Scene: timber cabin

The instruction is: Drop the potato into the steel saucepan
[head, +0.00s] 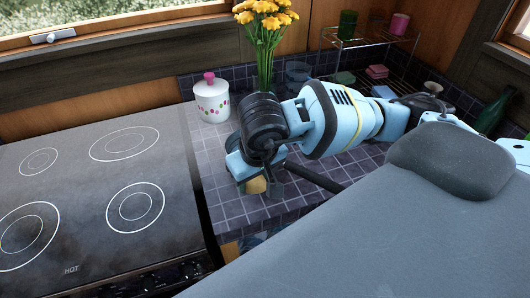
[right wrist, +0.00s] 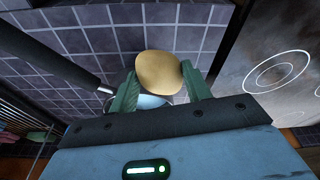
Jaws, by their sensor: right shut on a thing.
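My right gripper (head: 256,184) is shut on the tan potato (right wrist: 159,72), holding it between its two green fingertips in the right wrist view. In the head view only a small part of the potato (head: 256,186) shows under the gripper. The steel saucepan (right wrist: 152,102) shows as a sliver of shiny metal behind the potato, and its dark handle (right wrist: 50,60) runs to the upper left. In the head view the handle (head: 318,177) shows right of the gripper; the pan body is hidden. The height of the potato over the pan cannot be told. My left gripper is out of view.
A black glass cooktop (head: 85,200) lies left of the tiled counter (head: 225,212). A dotted white jar (head: 211,100) and yellow flowers (head: 265,20) stand behind the gripper. A wire rack (head: 370,45) is at the back right, with a green bottle (head: 495,112) near it.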

